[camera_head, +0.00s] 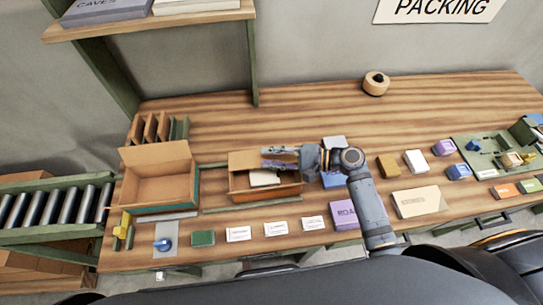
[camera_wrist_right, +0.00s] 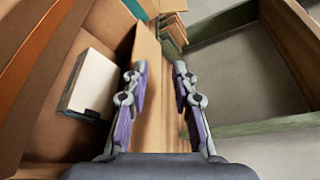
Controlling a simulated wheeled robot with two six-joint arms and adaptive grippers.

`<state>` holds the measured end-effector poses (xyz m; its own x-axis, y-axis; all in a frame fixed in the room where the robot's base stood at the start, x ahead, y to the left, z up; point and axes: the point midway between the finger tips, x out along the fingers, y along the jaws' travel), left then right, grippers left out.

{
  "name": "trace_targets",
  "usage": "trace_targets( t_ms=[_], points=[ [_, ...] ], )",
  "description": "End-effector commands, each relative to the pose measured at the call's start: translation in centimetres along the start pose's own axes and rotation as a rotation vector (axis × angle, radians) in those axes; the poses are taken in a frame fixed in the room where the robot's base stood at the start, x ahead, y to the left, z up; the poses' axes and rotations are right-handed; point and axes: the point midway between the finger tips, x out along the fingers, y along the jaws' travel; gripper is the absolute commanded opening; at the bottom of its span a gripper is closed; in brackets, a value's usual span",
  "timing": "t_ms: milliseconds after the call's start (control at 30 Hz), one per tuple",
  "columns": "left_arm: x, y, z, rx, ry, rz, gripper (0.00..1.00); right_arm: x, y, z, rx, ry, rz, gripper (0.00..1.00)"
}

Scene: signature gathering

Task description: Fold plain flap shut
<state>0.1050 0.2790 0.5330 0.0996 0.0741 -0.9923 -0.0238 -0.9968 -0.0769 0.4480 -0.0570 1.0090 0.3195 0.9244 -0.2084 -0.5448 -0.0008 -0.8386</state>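A brown cardboard box (camera_head: 236,183) stands in the middle of the table with a white block (camera_head: 265,178) inside. The white block also shows in the wrist view (camera_wrist_right: 92,82). My right gripper (camera_head: 265,158) is over the box's back part, its fingers pointing left. In the wrist view my right gripper (camera_wrist_right: 160,75) has its two fingers apart. A plain tan cardboard panel (camera_wrist_right: 147,45), seemingly a flap, runs up between and beyond them. I cannot tell whether a finger touches it. My left gripper is not in view.
A larger open box (camera_head: 160,190) stands to the left, cardboard dividers (camera_head: 150,128) behind it. White cards (camera_head: 238,234) and a purple box (camera_head: 343,214) lie along the front. A tape roll (camera_head: 376,84) sits at the back. The table's back middle is clear.

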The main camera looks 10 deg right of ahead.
Motion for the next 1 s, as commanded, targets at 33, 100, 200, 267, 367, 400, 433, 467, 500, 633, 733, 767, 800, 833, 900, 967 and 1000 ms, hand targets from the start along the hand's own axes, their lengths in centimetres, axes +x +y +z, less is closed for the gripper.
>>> trace_targets(
  t_ms=[33, 100, 200, 267, 367, 400, 433, 467, 500, 633, 733, 767, 800, 833, 900, 967, 1000],
  points=[
    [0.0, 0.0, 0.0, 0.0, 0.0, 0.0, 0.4, 0.0, 0.0, 0.0, 0.0, 0.0, 0.0, 0.26],
    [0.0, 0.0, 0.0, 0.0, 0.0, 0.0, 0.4, 0.0, 0.0, 0.0, 0.0, 0.0, 0.0, 0.26],
    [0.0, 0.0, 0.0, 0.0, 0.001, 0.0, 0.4, -0.4, 0.0, 0.0, 0.0, 0.001, 0.001, 0.26],
    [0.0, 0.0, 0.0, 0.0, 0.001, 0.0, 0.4, -1.1, 0.1, -0.1, -0.002, 0.003, 0.004, 0.26],
    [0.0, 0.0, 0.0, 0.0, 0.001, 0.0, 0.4, -3.0, 0.2, -0.1, -0.002, 0.003, 0.008, 0.26],
    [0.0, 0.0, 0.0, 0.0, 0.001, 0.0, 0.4, -4.0, 0.2, -0.1, -0.002, 0.004, 0.008, 0.26],
    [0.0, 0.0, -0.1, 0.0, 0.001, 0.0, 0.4, -4.7, 0.3, -0.1, -0.002, 0.004, 0.009, 0.26],
    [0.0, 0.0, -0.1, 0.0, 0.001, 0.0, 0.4, -5.4, 0.2, -0.1, -0.003, 0.003, 0.009, 0.26],
    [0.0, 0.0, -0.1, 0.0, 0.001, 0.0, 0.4, -6.3, 0.2, -0.1, -0.002, 0.003, 0.01, 0.26],
    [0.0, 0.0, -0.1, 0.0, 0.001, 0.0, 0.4, -8.9, 0.2, -0.1, 0.0, 0.002, 0.01, 0.26],
    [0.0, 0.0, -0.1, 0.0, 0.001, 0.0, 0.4, -10.4, 0.2, 0.0, 0.0, 0.001, 0.007, 0.26],
    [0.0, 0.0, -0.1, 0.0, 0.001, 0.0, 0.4, -10.8, 0.2, 0.0, -0.001, 0.001, 0.005, 0.26],
    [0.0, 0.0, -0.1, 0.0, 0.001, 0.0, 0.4, -11.2, 0.1, 0.0, -0.001, 0.0, 0.004, 0.26],
    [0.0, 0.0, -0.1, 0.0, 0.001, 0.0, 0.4, -11.4, 0.1, 0.0, 0.0, 0.0, 0.004, 0.26],
    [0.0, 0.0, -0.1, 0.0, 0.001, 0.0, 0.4, -11.8, 0.1, 0.0, 0.0, 0.0, 0.003, 0.26],
    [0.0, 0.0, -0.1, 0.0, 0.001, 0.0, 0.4, -11.9, 0.0, 0.0, 0.0, 0.0, 0.001, 0.26],
    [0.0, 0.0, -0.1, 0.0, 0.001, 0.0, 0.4, -12.0, 0.0, 0.0, 0.0, 0.0, 0.0, 0.26]
  ],
)
